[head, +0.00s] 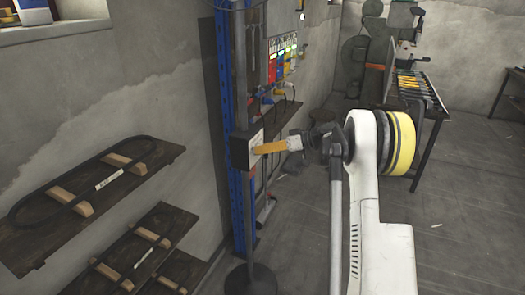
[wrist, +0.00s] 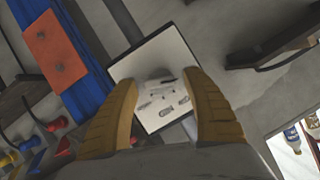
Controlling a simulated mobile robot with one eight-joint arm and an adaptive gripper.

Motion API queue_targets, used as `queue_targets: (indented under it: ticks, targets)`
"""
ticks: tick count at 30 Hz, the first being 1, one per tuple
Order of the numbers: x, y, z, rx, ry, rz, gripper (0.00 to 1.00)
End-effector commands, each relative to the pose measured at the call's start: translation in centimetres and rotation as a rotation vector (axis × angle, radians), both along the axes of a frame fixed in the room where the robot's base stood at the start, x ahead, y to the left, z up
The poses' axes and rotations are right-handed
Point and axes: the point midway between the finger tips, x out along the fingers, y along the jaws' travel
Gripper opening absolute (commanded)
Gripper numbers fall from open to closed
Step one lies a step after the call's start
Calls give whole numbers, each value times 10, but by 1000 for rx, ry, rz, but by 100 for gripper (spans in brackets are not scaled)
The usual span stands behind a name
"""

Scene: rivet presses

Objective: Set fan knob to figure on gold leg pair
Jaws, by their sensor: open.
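A dark box with a pale face (head: 240,151) is mounted on a thin upright pole with a round dark base. In the wrist view its white plate (wrist: 152,56) appears tilted, with small dark marks on it. These marks are too small to read, and I cannot make out a knob for certain. No gold leg pair can be identified. My gripper (head: 261,149) points left at the box face, with its orange fingers very close to it. In the wrist view my gripper (wrist: 162,80) is open, its fingers on either side of the marks. Contact with the plate cannot be told.
A blue upright (head: 229,100) stands right behind the pole. Red and yellow fittings and cables (head: 283,65) hang on the wall behind. Wooden shelves (head: 95,195) project from the left wall. A bench with tools (head: 418,88) stands at the back right.

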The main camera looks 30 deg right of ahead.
Motion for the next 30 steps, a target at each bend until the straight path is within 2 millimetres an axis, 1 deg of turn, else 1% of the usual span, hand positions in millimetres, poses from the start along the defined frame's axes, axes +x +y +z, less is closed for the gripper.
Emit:
queue_targets:
  ticks: [2, 3, 5, 6, 7, 20, 26, 30]
  targets:
    - [0, 0, 0, 0, 0, 0, 56]
    - [0, 0, 0, 0, 0, 0, 44]
    - [0, 0, 0, 0, 0, 0, 25]
    - [0, 0, 0, 0, 0, 0, 13]
    - [0, 0, 0, 0, 0, 0, 5]
    - [0, 0, 0, 21, 16, 0, 4]
    - [1, 0, -1, 92, 73, 0, 4]
    - [1, 0, -1, 177, 139, 1, 4]
